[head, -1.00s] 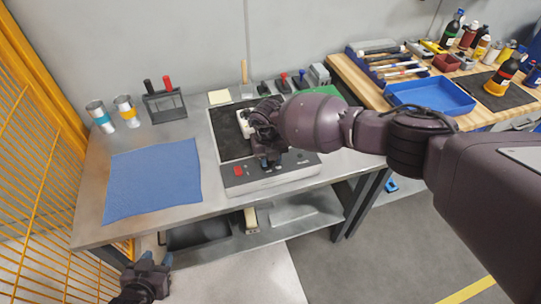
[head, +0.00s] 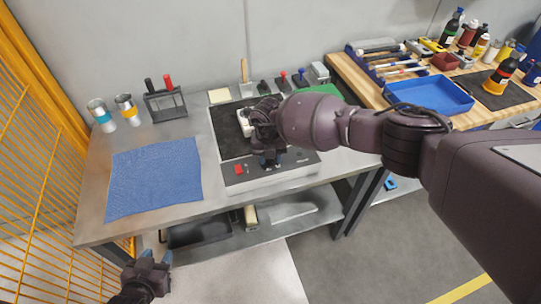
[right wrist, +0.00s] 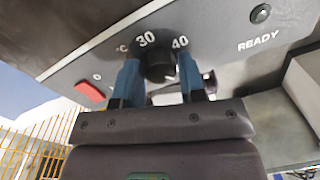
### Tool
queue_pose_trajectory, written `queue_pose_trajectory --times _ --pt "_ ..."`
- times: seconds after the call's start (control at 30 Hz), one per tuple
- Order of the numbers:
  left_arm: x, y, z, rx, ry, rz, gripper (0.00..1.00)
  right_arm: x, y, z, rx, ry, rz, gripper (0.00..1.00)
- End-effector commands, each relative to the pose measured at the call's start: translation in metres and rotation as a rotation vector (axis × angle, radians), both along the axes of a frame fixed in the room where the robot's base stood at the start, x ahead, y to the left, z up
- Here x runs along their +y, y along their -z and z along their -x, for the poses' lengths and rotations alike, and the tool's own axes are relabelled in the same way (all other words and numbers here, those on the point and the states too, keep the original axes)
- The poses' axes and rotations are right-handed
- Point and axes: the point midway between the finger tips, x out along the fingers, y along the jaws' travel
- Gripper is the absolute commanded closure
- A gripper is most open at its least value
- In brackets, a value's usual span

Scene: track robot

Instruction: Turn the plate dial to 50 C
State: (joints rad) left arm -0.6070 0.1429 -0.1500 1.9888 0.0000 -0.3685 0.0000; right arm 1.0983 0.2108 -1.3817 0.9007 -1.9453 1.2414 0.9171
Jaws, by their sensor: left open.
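The plate unit (head: 300,168) stands on the steel bench, with a red switch (head: 239,169) on its grey front panel. My right gripper (head: 268,157) is at the front panel and hides the dial in the head view. In the right wrist view the black plate dial (right wrist: 158,66) sits between the two blue fingertips of my right gripper (right wrist: 160,70), which look closed against its sides. Marks 30 and 40 show above the dial; a 50 mark is not visible. My left gripper (head: 156,257) is open and empty, low in front of the bench.
A blue cloth (head: 153,178) lies on the left of the bench (head: 95,210). A yellow mesh fence (head: 30,150) is at the left. A blue tray (head: 430,95) lies on the wooden bench.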

Motion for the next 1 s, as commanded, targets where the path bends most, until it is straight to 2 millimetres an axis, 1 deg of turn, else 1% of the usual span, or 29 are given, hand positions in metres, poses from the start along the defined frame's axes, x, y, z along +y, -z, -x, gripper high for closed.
queue_pose_trajectory --times 0.03,0.1,0.13,0.37,0.47,0.57,0.9,1.0 --pt "0.000 0.000 0.000 -0.001 0.000 0.000 0.57 0.000 0.000 0.000 0.000 0.000 0.000 0.55" --pt "0.000 -0.001 -0.001 -0.002 0.000 0.000 0.57 0.000 0.000 0.000 0.000 0.000 0.000 0.44" --pt "0.000 -0.001 -0.001 -0.003 0.000 0.000 0.57 0.000 0.000 0.000 0.000 0.000 0.000 0.42" --pt "-0.001 -0.002 -0.004 -0.008 0.002 0.000 0.57 0.000 0.000 0.000 0.000 0.000 0.000 0.42" --pt "-0.001 -0.004 -0.005 -0.010 0.003 0.001 0.57 0.000 -0.004 -0.001 -0.001 -0.001 0.000 0.42" --pt "-0.001 -0.006 -0.006 -0.013 0.003 0.001 0.57 0.000 -0.014 -0.001 -0.002 -0.001 -0.001 0.42" --pt "-0.001 -0.014 -0.007 -0.017 0.003 0.000 0.57 0.004 -0.074 -0.001 -0.002 -0.002 -0.001 0.42" --pt "-0.001 -0.015 -0.006 -0.016 0.003 0.000 0.57 0.004 -0.088 -0.001 -0.002 -0.001 -0.001 0.42"
